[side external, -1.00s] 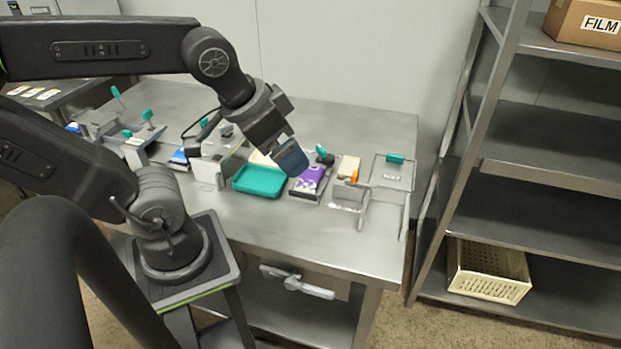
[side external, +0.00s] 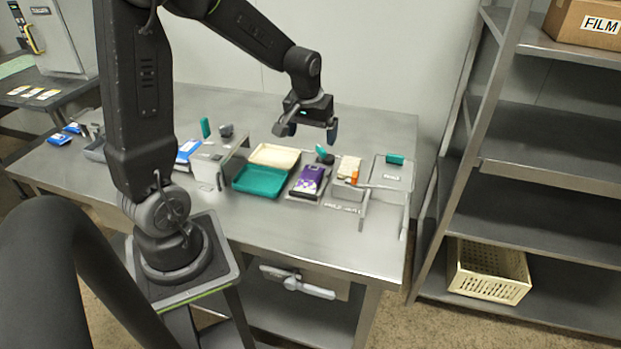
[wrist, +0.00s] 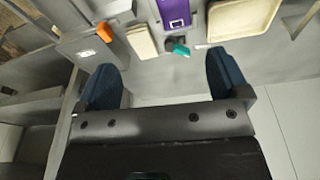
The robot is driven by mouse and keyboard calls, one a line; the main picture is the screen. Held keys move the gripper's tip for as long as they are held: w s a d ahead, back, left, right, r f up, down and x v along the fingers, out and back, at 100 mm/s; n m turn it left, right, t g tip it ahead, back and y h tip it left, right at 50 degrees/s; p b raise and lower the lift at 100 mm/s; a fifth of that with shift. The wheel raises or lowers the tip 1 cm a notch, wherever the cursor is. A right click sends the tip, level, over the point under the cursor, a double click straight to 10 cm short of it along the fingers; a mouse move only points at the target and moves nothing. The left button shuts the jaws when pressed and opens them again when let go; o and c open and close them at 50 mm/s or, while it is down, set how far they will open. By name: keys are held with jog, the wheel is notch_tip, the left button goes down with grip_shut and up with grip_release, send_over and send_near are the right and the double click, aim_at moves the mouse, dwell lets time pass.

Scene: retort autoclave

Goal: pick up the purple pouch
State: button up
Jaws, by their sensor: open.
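The purple pouch (side external: 310,178), purple with a white printed lower part, lies flat on a grey plate on the steel table, right of the teal tray (side external: 262,183). In the wrist view the purple pouch (wrist: 174,14) shows at the top edge, partly cut off. My gripper (side external: 306,132) is above the back of the table, higher than the pouch and apart from it. In the wrist view my gripper (wrist: 165,85) has its two blue fingers wide apart with nothing between them.
A cream tray (side external: 274,148) sits behind the teal one. A cream block (side external: 349,167) and an orange piece (side external: 354,177) are right of the pouch, beside a metal fixture (side external: 392,177). A dark knob with a teal handle (side external: 321,151) stands just behind the pouch.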

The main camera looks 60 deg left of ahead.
jog(key=a+f+n, duration=0.1)
jog(key=a+f, duration=0.2)
jog(key=f, duration=0.1)
send_over(311, 174)
jog(key=s, duration=0.1)
jog(key=shift+g, duration=0.3)
jog(key=f, duration=0.7)
jog(key=shift+d+f, duration=0.2)
jog(key=shift+d, duration=0.2)
jog(key=shift+w+a+f, duration=0.1)
jog(key=shift+w+f, duration=0.05)
jog(key=shift+f, duration=0.75)
jog(key=shift+w+a+f, duration=0.1)
jog(key=shift+f, duration=0.85)
jog(key=shift+w+a+f, duration=0.1)
jog(key=shift+w+f, duration=0.05)
jog(key=shift+f, duration=0.75)
jog(key=shift+c, duration=0.4)
jog(key=c, duration=0.9)
jog(key=shift+c, duration=0.3)
jog(key=shift+r, duration=0.15)
